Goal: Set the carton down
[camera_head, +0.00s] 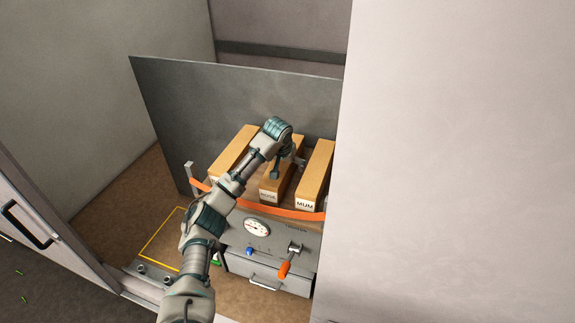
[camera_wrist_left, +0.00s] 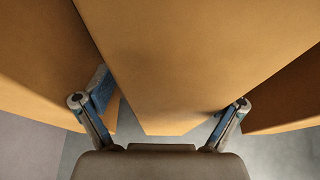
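Three long tan cartons stand side by side on a grey machine. The middle carton (camera_head: 270,189) has a white label too small to read surely. My left gripper (camera_head: 287,166) reaches down over it from above. I cannot tell whether the carton's underside touches the machine. My right gripper is not in view.
The right carton (camera_head: 315,178) reads MUM; the left carton (camera_head: 234,153) is partly behind my arm. An orange strap (camera_head: 290,213) crosses the front. Below are a gauge (camera_head: 257,227), an orange-handled lever (camera_head: 288,260) and a drawer (camera_head: 268,280). A grey panel (camera_head: 170,110) stands behind.

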